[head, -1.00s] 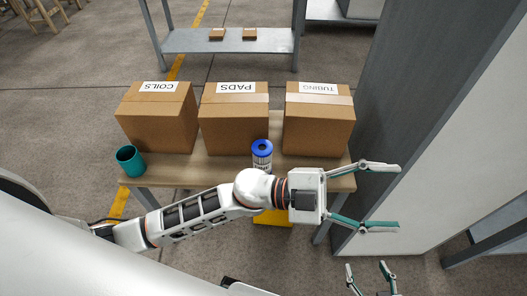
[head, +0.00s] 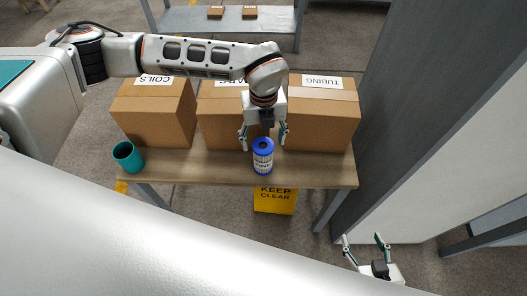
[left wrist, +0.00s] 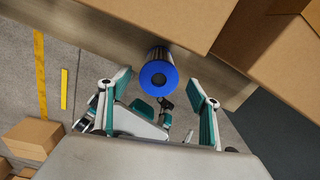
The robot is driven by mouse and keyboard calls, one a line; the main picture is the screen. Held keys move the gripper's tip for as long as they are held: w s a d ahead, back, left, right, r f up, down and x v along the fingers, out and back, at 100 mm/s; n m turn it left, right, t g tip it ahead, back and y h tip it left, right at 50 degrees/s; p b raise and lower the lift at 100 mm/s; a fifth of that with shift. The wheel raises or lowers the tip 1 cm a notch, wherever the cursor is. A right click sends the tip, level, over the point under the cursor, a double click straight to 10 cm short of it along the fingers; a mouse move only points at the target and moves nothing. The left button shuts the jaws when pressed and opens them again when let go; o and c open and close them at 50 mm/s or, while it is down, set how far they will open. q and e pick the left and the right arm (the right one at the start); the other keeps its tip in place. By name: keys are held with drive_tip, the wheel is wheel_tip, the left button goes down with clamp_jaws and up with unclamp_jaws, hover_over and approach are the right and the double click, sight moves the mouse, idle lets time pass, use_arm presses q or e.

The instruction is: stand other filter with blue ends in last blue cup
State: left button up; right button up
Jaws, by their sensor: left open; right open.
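A white filter with blue ends (head: 263,160) stands upright on the table, near its front edge, in front of the middle box. In the left wrist view its blue end (left wrist: 158,75) with a dark center hole shows between the fingers. My left gripper (head: 263,141) is open, pointing down just behind and above the filter; I cannot tell whether the fingers surround it. A teal-blue cup (head: 127,158), open at the top and looking empty, stands at the table's left end. My right gripper (head: 362,242) is open and empty, low at the right, off the table.
Cardboard boxes labelled COILS (head: 152,115), one partly covered by my left arm (head: 222,125), and TUBING (head: 322,118) line the back of the wooden table (head: 200,168). A grey panel (head: 400,110) rises at the right. The table between cup and filter is clear.

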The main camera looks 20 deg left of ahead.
sight(263, 145)
use_arm(q)
drive_tip(key=shift+w+a+f, duration=0.1)
drive_tip(key=shift+w+f, duration=0.05)
drive_tip(key=shift+f, duration=0.55)
drive_tip(key=shift+s+f, duration=0.25)
drive_tip(key=shift+f, duration=0.6)
wheel_tip(263, 145, down, 4)
drive_tip(key=shift+f+b, duration=0.25)
drive_tip(key=shift+b, duration=0.1)
drive_tip(key=c, duration=1.2)
